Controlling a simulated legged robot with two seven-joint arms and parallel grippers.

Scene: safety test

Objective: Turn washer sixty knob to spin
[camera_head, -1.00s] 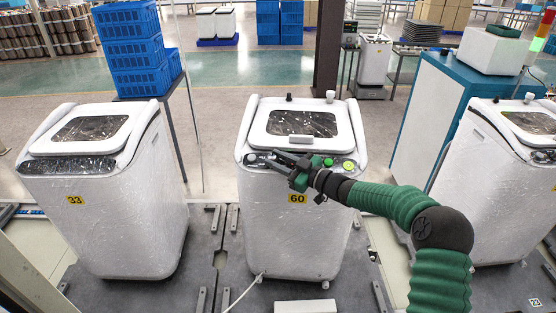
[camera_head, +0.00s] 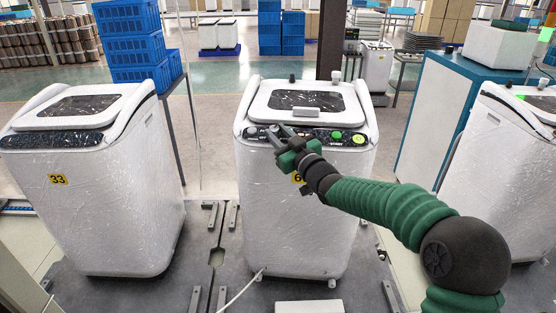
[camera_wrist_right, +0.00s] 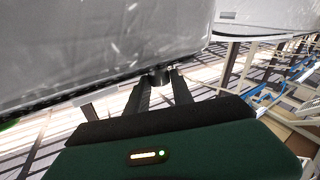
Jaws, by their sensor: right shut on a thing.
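Washer sixty (camera_head: 300,215) is the white, film-wrapped machine in the middle, with a yellow number label (camera_head: 298,178) partly covered by my gripper. Its dark control panel (camera_head: 318,133) has a pale round knob (camera_head: 252,131) at the left end and green buttons (camera_head: 358,138) at the right. My right gripper (camera_head: 277,131) is at the panel's left half. In the right wrist view my right gripper (camera_wrist_right: 161,82) is shut on a small dark knob (camera_wrist_right: 158,76) that sticks out from the washer. The knob's pointer and markings cannot be read. My left gripper is not in view.
Washer 33 (camera_head: 95,200) stands at the left and another wrapped washer (camera_head: 510,160) at the right. Blue crates (camera_head: 130,45) are stacked behind. A white and teal cabinet (camera_head: 440,110) stands behind right. A pale cable (camera_head: 243,290) lies in front of washer sixty.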

